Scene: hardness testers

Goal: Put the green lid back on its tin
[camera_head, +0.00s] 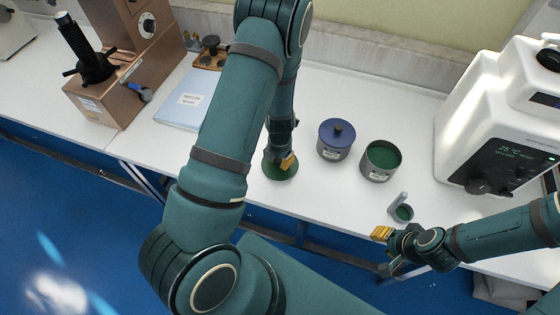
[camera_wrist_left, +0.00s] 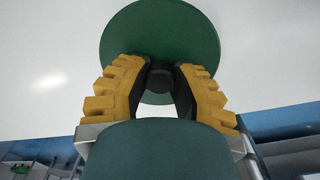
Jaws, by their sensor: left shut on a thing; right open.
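The green lid (camera_head: 281,173) is a round disc near the front edge of the white table. My left gripper (camera_head: 287,160) is shut on its dark central knob. The left wrist view shows the lid (camera_wrist_left: 160,30) between and beyond the yellow fingertips (camera_wrist_left: 160,80). I cannot tell whether the lid touches the table. The open grey tin (camera_head: 380,168), with a green inside and a pale label, stands upright to the right. A grey tin with a blue lid (camera_head: 337,133) stands between them. My right gripper (camera_head: 382,236) is open and empty at the table's front edge.
A white tester (camera_head: 490,130) stands at the right. A blue folder (camera_head: 188,100) and a brown tester (camera_head: 115,80) are at the left. The table in front of the tins is clear.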

